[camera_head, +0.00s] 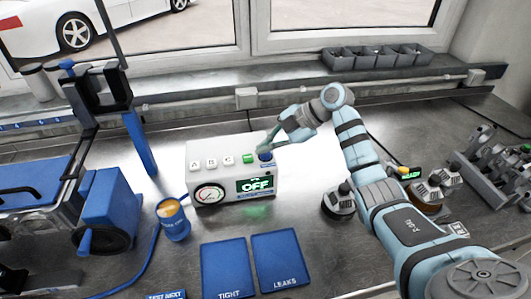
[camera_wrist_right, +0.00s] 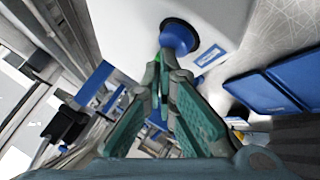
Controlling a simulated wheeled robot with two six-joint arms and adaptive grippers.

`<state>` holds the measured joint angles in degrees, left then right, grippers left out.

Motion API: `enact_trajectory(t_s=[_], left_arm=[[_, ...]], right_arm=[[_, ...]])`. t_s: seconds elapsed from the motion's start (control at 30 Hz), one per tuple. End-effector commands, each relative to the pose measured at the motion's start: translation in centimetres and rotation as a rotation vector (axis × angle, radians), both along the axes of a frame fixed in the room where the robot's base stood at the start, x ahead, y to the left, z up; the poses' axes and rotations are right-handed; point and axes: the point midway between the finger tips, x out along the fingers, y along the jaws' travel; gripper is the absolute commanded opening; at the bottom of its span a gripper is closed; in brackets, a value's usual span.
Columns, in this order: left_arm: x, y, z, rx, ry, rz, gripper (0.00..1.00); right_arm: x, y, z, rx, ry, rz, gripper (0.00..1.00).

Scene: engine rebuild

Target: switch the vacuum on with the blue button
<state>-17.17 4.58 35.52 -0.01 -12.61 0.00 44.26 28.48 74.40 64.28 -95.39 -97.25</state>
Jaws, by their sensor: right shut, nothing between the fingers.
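The white vacuum box (camera_head: 224,171) stands on the metal bench with a round gauge (camera_head: 208,195) and a display (camera_head: 255,185) reading OFF in green. On its sloped top are white buttons (camera_head: 211,163), a green button (camera_head: 247,158) and the blue button (camera_head: 265,156) at the right end. My right gripper (camera_head: 268,148) is shut and empty, its tips at the blue button. In the right wrist view the blue button (camera_wrist_right: 181,34) lies just beyond the closed fingertips (camera_wrist_right: 166,62), which overlap its edge; I cannot tell whether they touch. My left gripper is not in view.
Blue mats labelled TIGHT (camera_head: 227,268) and LEAKS (camera_head: 279,259) lie in front of the box. A blue cup (camera_head: 173,219) and hose stand left of it. A dark round-based part (camera_head: 339,202) stands to the right. Grey bins (camera_head: 372,57) sit on the back ledge.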

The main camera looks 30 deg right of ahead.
Motion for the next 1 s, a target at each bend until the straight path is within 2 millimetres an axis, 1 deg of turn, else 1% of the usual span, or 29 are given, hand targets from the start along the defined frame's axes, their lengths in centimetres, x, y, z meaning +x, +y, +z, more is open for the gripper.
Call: enact_trajectory(t_s=[0.57, 0.87, 1.0], left_arm=[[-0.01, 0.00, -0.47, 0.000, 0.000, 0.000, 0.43], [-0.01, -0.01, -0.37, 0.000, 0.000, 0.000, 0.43], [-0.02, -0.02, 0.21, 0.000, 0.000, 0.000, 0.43]], right_arm=[[0.00, 0.01, -0.77, 0.000, 0.000, 0.000, 0.00], [-0.01, 0.00, -0.65, 0.000, 0.001, 0.000, 0.00], [0.00, 0.00, -0.02, 0.000, 0.001, 0.000, 0.00]])
